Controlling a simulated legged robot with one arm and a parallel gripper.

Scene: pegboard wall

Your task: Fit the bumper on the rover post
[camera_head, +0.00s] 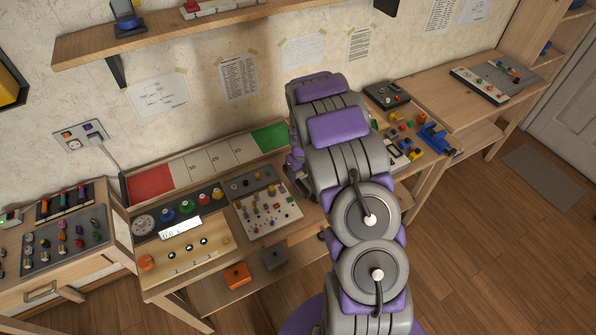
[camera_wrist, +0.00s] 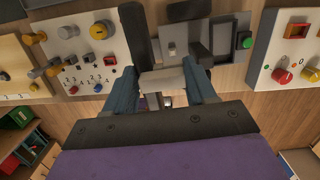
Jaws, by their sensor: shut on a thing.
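In the wrist view my gripper (camera_wrist: 166,84) has its two blue-grey fingers on either side of a pale block, which looks like the bumper (camera_wrist: 160,80). The fingers are shut on it. A small metallic part shows just below the block, but I cannot tell whether it is a post or touches it. I cannot make out the rover post for certain in either view. In the head view my arm hides my gripper and the bench spot behind it.
The wrist view shows a control board (camera_wrist: 85,60) with knobs at left, a grey panel with a green button (camera_wrist: 246,41), and a white board (camera_wrist: 295,70) at right. In the head view, a blue tool (camera_head: 433,137) lies on the bench's right end.

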